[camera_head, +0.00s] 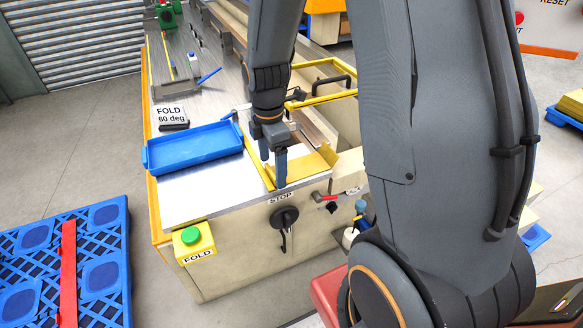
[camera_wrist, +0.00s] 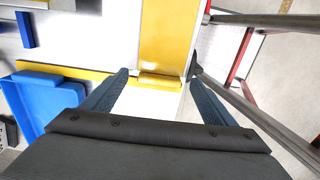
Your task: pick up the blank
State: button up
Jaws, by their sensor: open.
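A flat yellow sheet, which looks like the blank (camera_head: 305,167), lies at the front right corner of the metal-topped bench. In the wrist view the yellow sheet (camera_wrist: 165,38) runs up from between the fingers, with a short yellow lip (camera_wrist: 160,82) at its near end. My gripper (camera_head: 273,172) points down over the sheet's left part. In the wrist view my gripper (camera_wrist: 159,72) is open, with one finger on each side of the lip and nothing clamped. Whether the fingertips touch the sheet I cannot tell.
An empty blue tray (camera_head: 150,166) lies left of my gripper on the bench (camera_head: 200,198). A "FOLD 60 deg" sign (camera_head: 171,115) stands behind it. A yellow guard frame (camera_head: 322,95) rises behind.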

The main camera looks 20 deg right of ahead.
jog(key=shift+f, duration=0.4)
jog(key=c, duration=1.2)
